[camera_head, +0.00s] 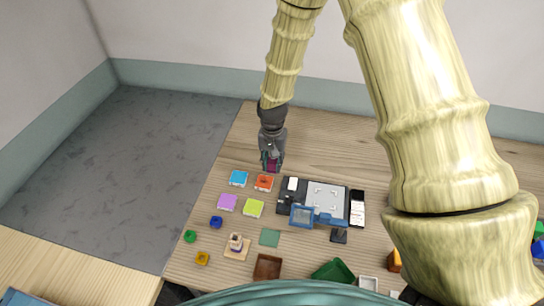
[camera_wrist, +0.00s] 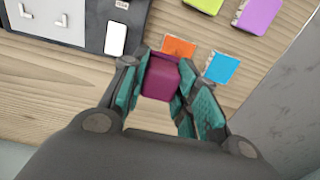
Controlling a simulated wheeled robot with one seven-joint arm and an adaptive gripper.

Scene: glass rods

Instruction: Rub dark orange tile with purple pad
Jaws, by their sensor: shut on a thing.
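My gripper (camera_head: 271,160) is shut on the purple pad (camera_wrist: 161,78), which shows between the teal fingers in the wrist view. In the head view the pad (camera_head: 272,166) is partly hidden by the fingers. The dark orange tile (camera_head: 264,182) lies on the table beside a blue tile, with a small darker mark on its top. In the wrist view the orange tile (camera_wrist: 179,47) shows just beyond the pad, partly covered by it. The pad appears above and just behind the tile; I cannot tell whether they touch.
Blue (camera_head: 238,178), purple (camera_head: 228,202) and lime (camera_head: 253,207) tiles lie close by. A dark board (camera_head: 284,204) with a white block and a blue-framed magnifier (camera_head: 303,215) is to the right. The table (camera_head: 320,150) is bare behind the tiles.

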